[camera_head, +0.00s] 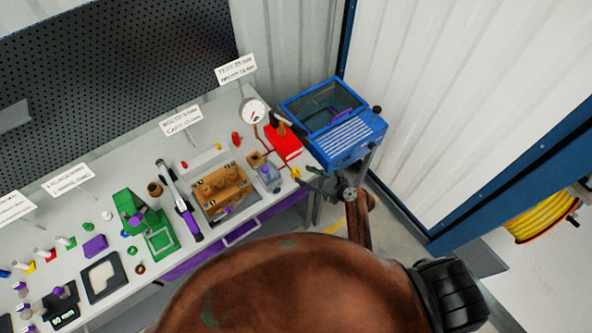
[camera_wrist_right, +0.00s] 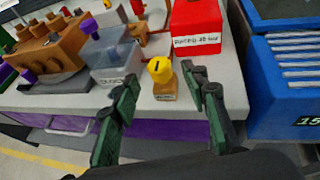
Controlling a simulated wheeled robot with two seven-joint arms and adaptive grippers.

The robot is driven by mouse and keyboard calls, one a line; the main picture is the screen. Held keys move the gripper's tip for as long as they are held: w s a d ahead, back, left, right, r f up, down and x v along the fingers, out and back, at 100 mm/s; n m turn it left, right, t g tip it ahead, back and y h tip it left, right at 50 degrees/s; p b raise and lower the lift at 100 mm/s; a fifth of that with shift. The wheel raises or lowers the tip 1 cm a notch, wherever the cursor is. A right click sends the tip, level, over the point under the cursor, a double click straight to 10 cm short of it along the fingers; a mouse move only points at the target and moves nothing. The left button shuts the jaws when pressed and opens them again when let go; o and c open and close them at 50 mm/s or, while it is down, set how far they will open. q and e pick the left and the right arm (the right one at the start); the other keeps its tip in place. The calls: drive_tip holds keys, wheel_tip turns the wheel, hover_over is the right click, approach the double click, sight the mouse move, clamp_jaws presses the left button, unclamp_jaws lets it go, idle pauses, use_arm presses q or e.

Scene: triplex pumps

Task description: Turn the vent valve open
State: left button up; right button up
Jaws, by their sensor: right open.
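A small valve with a yellow knob (camera_wrist_right: 160,70) on a brass block (camera_wrist_right: 165,91) stands at the front edge of the bench; I take it for the vent valve. The knob has a dark mark on top. The yellow knob also shows in the head view (camera_head: 296,172). My right gripper (camera_head: 314,178) is open and empty at the bench edge. In the right wrist view its green-padded fingers (camera_wrist_right: 160,78) lie either side of the knob, with visible gaps and no clear contact. My left gripper is not in view.
A clear-topped block (camera_wrist_right: 112,58) and the brown pump (camera_head: 222,188) stand left of the valve. A red labelled box (camera_wrist_right: 196,27) is behind it. A blue bin (camera_head: 335,122) closes off the right side. A pressure gauge (camera_head: 252,111) stands behind.

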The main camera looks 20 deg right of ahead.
sight(296, 171)
drive_tip(key=x, duration=0.6)
drive_tip(key=shift+f, duration=0.1)
drive_tip(key=shift+c, duration=0.2)
clamp_jaws()
